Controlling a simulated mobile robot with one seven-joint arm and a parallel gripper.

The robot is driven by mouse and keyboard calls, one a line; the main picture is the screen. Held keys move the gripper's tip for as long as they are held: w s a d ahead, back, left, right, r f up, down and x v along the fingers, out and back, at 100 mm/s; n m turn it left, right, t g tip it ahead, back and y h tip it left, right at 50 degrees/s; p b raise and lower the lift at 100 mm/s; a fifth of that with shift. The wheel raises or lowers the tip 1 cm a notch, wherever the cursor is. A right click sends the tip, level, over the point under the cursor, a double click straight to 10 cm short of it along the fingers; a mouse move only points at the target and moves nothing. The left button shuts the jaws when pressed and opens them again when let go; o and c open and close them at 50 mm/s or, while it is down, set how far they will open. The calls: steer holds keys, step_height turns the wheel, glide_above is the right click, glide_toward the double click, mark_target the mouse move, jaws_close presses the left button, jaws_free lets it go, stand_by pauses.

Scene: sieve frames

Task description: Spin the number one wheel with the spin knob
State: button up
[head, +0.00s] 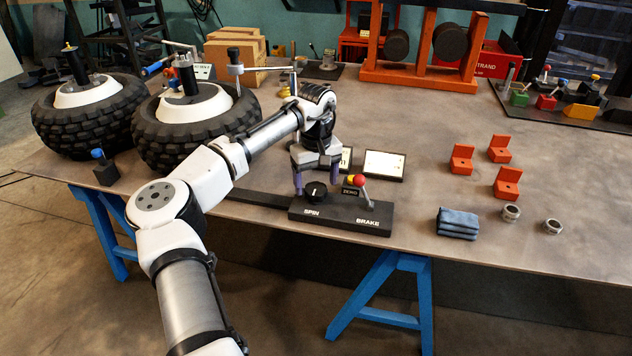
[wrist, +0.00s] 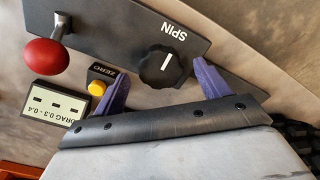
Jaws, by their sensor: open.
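The black spin knob (head: 316,190) sits on a dark control bar (head: 340,217) at the table's front edge, beside the word SPIN. In the wrist view the knob (wrist: 165,65) has a white pointer line. My gripper (head: 317,183) is open above the knob, pointing down. Its purple fingers, seen in the wrist view (wrist: 160,72), lie to either side of the knob, apart from it; their exact height over it is unclear. Two black-tyred wheels with white hubs, a nearer one (head: 160,135) and a farther-left one (head: 60,125), lie at the left; I cannot read which is number one.
The red-balled brake lever (head: 359,180) and yellow zero button (wrist: 97,88) stand right beside the knob. A drag display (wrist: 55,105) is close by. A blue cloth (head: 457,223), orange blocks (head: 507,183) and metal rings (head: 511,212) lie to the right.

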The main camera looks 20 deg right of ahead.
steer(key=shift+f, duration=0.75)
steer(key=c, duration=1)
steer(key=shift+r+m+p, duration=0.1)
steer(key=shift+m+p, duration=0.3)
steer(key=shift+p, duration=0.05)
